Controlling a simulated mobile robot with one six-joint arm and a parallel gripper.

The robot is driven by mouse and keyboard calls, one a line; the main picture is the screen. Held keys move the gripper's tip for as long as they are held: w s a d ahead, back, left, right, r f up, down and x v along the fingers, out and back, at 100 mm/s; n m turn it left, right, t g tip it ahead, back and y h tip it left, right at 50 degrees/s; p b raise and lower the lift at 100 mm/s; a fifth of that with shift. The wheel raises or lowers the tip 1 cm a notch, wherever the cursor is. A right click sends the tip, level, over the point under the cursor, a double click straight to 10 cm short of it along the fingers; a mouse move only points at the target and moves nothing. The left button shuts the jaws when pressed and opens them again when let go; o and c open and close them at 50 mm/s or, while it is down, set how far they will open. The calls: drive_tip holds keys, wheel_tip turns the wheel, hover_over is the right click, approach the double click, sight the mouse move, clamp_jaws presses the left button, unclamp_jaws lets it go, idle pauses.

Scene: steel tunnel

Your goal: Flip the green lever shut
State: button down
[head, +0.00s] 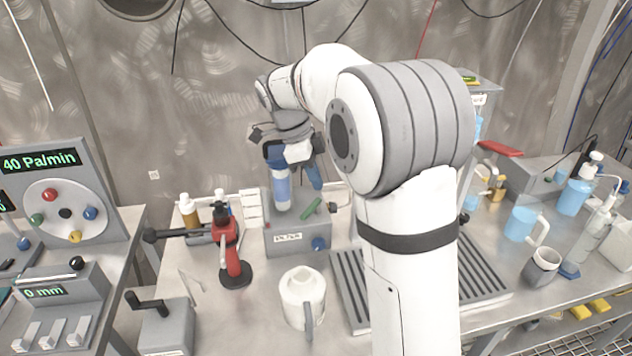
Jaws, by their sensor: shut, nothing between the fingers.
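The green lever (312,207) is a short handle on top of a grey box (285,240) with a white label on its front. It slants up to the right. A blue cylinder with a pale band (282,188) stands upright on the box, left of the lever. My gripper (314,180) is shut and empty, pointing down just above and behind the lever. A small gap seems to show between them, but I cannot tell whether they touch. My wrist partly covers the cylinder's top.
A blue knob (319,243) sits on the box front. A red-handled tool (232,255) stands to the left, and a cream jug (302,298) in front. A ribbed drain tray (350,285) lies right of the jug, partly behind my arm.

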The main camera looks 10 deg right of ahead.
drive_tip(key=s+d+f+n+t+y+b, duration=0.1)
drive_tip(key=s+f+n+y, duration=0.35)
drive_tip(key=s, duration=0.55)
drive_tip(key=s+d+f+n+y+b, duration=0.1)
drive_tip(key=s+f+n+y, duration=0.4)
drive_tip(key=s, duration=0.6)
drive_tip(key=w+d+r+m+t+y+b, duration=0.1)
drive_tip(key=w+d+m+t+y+b, duration=0.2)
drive_tip(key=w+d+m+t, duration=0.6)
drive_tip(key=w+d+m+y, duration=0.1)
drive_tip(key=w+m+y, duration=0.1)
drive_tip(key=m, duration=0.3)
drive_tip(key=shift+w+r+t, duration=0.15)
drive_tip(key=shift+r+t, duration=0.1)
drive_tip(key=shift+t, duration=0.15)
